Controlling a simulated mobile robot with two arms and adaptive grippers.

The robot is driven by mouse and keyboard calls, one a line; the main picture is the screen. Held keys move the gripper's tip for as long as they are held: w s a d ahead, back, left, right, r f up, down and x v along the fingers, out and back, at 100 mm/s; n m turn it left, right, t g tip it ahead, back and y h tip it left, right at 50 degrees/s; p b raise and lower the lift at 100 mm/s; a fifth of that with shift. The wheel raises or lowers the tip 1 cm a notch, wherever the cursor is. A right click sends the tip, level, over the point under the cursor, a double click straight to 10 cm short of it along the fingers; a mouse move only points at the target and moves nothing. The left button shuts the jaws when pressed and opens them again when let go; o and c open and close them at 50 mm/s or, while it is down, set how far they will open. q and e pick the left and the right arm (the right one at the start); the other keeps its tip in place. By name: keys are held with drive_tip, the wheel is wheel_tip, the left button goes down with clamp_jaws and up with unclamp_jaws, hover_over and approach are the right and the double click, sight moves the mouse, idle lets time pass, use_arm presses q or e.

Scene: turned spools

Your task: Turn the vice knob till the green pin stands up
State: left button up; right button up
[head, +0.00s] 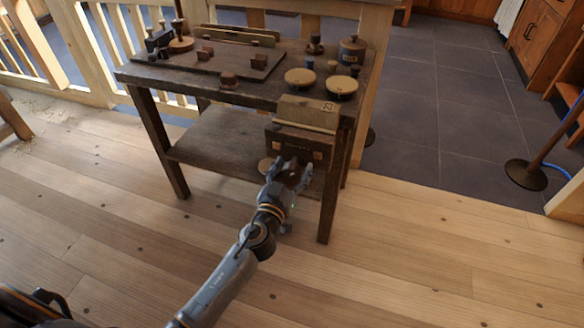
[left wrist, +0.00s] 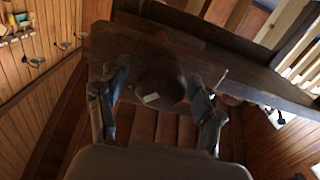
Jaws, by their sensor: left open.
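The vice (head: 303,137) is a dark wooden block under a pale wooden jaw, fixed to the front right of the workbench. A dark round knob (head: 291,176) is below and in front of it. In the left wrist view the knob (left wrist: 160,82) bears a small pale mark. My left gripper (head: 286,172) is open, with its fingers on either side of the knob. In the left wrist view my left gripper (left wrist: 158,105) also has the knob between its spread fingers; contact cannot be told. I cannot make out the green pin clearly. My right gripper is not in view.
The dark workbench (head: 215,88) holds several spools, blocks, a board and a blue-grey canister (head: 352,49). Its lower shelf (head: 220,140) is mostly bare. A pale railing stands behind it. The wooden floor in front is clear, and a round-based stand (head: 526,174) is at the right.

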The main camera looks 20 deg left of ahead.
use_arm(q)
drive_tip(key=c, duration=1.2)
drive_tip(key=shift+o, duration=0.2)
drive_tip(key=shift+m, duration=0.4)
